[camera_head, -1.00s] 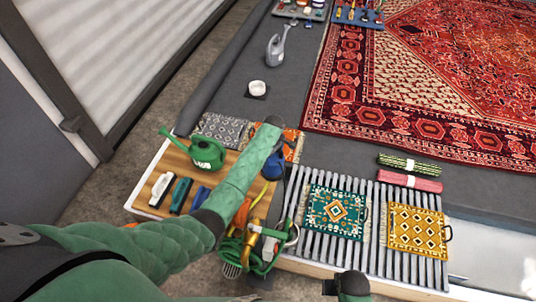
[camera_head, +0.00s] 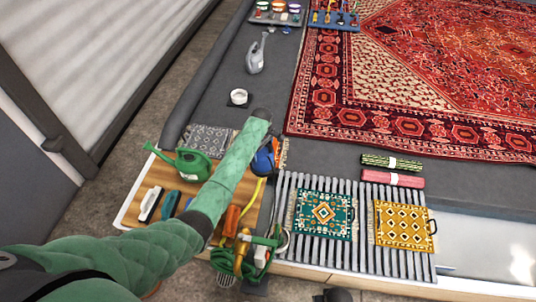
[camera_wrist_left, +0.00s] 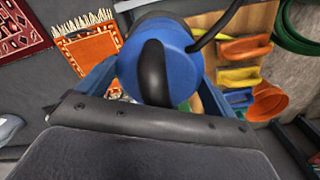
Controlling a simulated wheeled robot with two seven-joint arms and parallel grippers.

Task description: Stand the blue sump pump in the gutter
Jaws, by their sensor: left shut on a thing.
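The blue sump pump (camera_head: 263,163) hangs at the end of my left arm, over the right edge of the wooden board. In the left wrist view the pump (camera_wrist_left: 178,35) fills the middle, with its black handle and a black cable running up right. My left gripper (camera_head: 269,143) is shut on it; the arm partly hides the jaws in the head view. The slatted grate (camera_head: 287,225) lies right of the pump. A pale open channel (camera_head: 490,252), apparently the gutter, continues right of the grate. Only a dark end of my right arm shows at the bottom edge; its jaws cannot be made out.
A green watering can (camera_head: 190,165) and several brushes stand on the board (camera_head: 135,205). A coiled green hose (camera_head: 228,263) lies in front. A teal mat (camera_head: 323,216) and a yellow mat (camera_head: 403,226) cover parts of the grate. Two rolled rugs (camera_head: 393,180) lie behind.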

